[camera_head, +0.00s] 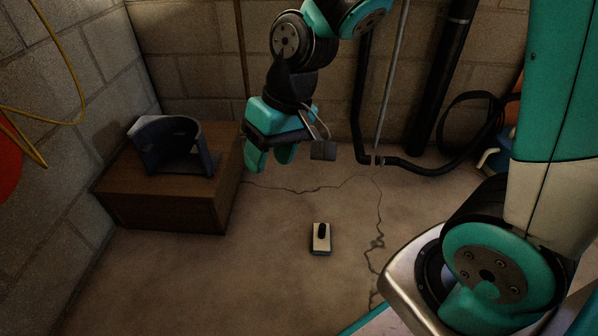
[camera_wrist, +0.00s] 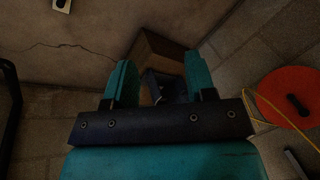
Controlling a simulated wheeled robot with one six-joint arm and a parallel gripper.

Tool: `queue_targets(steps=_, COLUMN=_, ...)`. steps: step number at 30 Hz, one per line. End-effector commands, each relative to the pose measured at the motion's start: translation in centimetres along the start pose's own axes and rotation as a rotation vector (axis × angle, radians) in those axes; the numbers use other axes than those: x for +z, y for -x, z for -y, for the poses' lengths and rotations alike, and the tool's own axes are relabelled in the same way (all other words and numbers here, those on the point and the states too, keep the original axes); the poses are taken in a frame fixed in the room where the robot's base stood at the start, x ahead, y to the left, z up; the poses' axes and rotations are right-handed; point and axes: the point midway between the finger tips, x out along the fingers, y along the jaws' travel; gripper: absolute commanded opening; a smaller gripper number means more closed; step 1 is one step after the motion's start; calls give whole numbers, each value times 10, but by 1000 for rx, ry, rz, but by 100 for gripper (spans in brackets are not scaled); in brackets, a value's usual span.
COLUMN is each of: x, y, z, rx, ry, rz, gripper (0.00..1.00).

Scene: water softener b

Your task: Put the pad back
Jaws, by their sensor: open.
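The pad (camera_head: 321,238), a small pale block with a dark knob on top, lies on the floor in the head view. It also shows at the top edge of the wrist view (camera_wrist: 61,5), partly cut off. My gripper (camera_head: 269,158) is open and empty, raised in the air above and left of the pad in the head view. Its teal fingers show apart in the wrist view (camera_wrist: 160,84). A dark curved holder (camera_head: 172,147) stands on a brown wooden box (camera_head: 165,207) to the left of my gripper. The holder shows between my fingers in the wrist view (camera_wrist: 158,84).
Block walls stand behind and at left. A black pipe (camera_head: 407,165) and a coiled hose (camera_head: 470,122) are at the back right. A yellow cord (camera_head: 45,119) and red disc (camera_head: 8,152) hang at left. The cracked floor around the pad is clear.

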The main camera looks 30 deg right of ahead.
Motion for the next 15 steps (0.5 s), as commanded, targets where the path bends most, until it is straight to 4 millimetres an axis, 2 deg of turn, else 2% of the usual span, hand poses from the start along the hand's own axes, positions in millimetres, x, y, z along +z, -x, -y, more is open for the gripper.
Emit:
queue_targets(steps=1, x=19, y=19, z=19, rx=-19, ry=78, rz=-2, gripper=51)
queue_targets(steps=3, x=45, y=38, z=38, rx=-42, ry=178, rz=11, gripper=51)
queue_targets(steps=7, x=86, y=60, z=60, rx=-69, ry=321, rz=29, gripper=51)
queue_targets(steps=10, x=104, y=68, z=67, rx=-78, ry=385, rz=37, gripper=51)
queue_targets(steps=15, x=113, y=71, z=70, rx=-82, ry=416, rz=45, gripper=51)
